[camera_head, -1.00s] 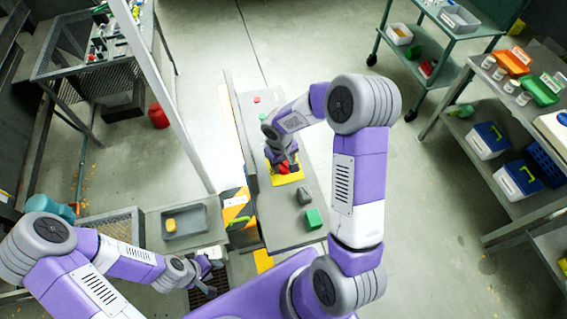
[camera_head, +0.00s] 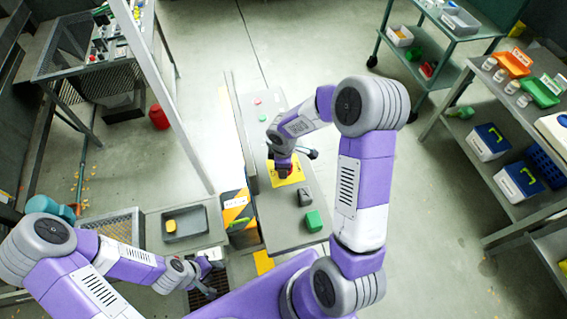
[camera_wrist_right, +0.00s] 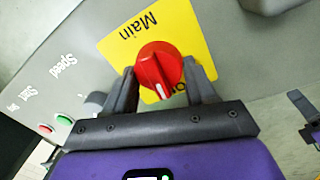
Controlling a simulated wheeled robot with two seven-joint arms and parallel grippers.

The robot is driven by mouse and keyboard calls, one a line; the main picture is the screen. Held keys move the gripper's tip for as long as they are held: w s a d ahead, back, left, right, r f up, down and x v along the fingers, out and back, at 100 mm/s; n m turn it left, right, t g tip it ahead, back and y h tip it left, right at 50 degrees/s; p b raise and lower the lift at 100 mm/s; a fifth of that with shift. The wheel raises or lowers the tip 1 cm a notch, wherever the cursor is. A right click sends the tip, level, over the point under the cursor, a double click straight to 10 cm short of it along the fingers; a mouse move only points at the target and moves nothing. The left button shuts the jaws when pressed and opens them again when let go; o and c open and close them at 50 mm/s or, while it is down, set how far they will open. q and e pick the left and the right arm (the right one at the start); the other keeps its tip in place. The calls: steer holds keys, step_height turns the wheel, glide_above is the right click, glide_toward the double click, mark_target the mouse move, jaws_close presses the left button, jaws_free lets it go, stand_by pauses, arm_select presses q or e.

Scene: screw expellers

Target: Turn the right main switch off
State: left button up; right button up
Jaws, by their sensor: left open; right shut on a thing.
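The right main switch is a red round knob (camera_wrist_right: 158,66) with a raised grip bar and a white mark, on a yellow plate (camera_wrist_right: 196,32) lettered "Main". In the right wrist view, the white mark points toward the bottom of the picture. A second word on the plate is partly hidden by a finger. My right gripper (camera_wrist_right: 164,82) has one finger on each side of the knob and is shut on it. In the head view, the yellow plate (camera_head: 292,175) lies under my right wrist. My left gripper (camera_head: 207,267) is open and empty at lower left, away from the switch.
Shelves (camera_head: 505,185) stand at right, with open floor between.

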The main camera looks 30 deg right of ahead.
steer(key=shift+n, duration=0.8)
steer(key=o, duration=1)
steer(key=shift+o, duration=0.2)
steer(key=r, duration=0.5)
steer(key=r+p, duration=0.1)
steer(key=r, duration=0.1)
steer(key=shift+s+a+r, duration=0.15)
steer(key=shift+s+r, duration=0.15)
steer(key=shift+s, duration=0.05)
